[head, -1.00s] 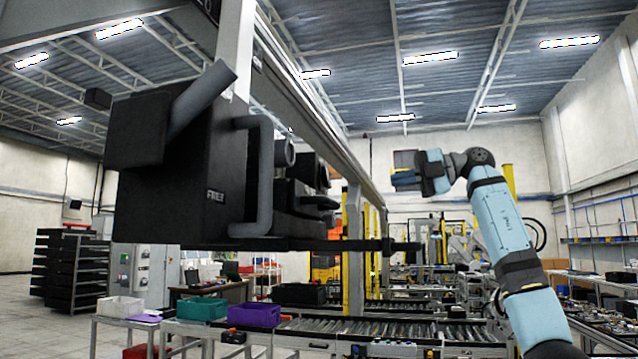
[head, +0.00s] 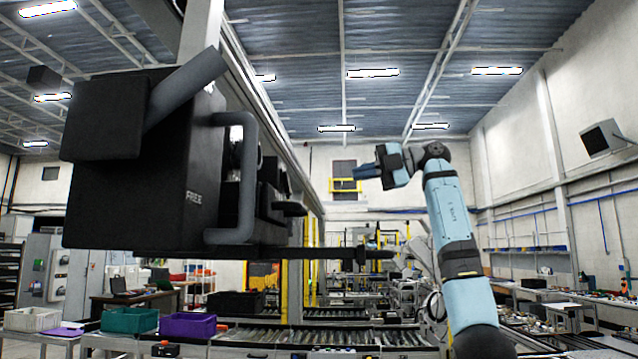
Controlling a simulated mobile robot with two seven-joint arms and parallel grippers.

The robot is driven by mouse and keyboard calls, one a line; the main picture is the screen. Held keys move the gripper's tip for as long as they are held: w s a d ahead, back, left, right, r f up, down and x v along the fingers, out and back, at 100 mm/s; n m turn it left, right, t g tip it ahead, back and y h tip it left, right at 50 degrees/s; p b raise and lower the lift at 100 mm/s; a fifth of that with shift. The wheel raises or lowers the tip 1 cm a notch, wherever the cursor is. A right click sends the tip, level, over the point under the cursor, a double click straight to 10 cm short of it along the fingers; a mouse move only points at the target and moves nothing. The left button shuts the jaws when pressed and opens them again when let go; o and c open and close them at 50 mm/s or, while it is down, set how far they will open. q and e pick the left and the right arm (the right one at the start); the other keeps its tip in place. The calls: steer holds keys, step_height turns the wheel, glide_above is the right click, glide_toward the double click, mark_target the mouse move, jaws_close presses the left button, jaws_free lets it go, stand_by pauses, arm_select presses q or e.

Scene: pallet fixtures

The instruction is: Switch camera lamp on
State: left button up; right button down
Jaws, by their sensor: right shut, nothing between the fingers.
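My left gripper is not in view.
A grey overhead beam (head: 262,100) runs back above the housing. Below are a conveyor (head: 300,335) and several bins, including a teal bin (head: 130,320) and a purple bin (head: 187,326). Open air lies between the housing and my right arm.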

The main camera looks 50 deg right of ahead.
mark_target(290, 189)
steer(key=p+x, duration=0.1)
steer(key=x, duration=1.3)
steer(key=shift+p, duration=0.35)
steer(key=shift+w+a+f+t+y+b, duration=0.1)
steer(key=shift+f+t+y+b, duration=0.05)
steer(key=shift+t+y+b, duration=0.35)
steer(key=shift+w+f+t+y+b, duration=0.1)
steer(key=shift+f+t+y+b, duration=0.1)
steer(key=shift+t+y+b, duration=0.3)
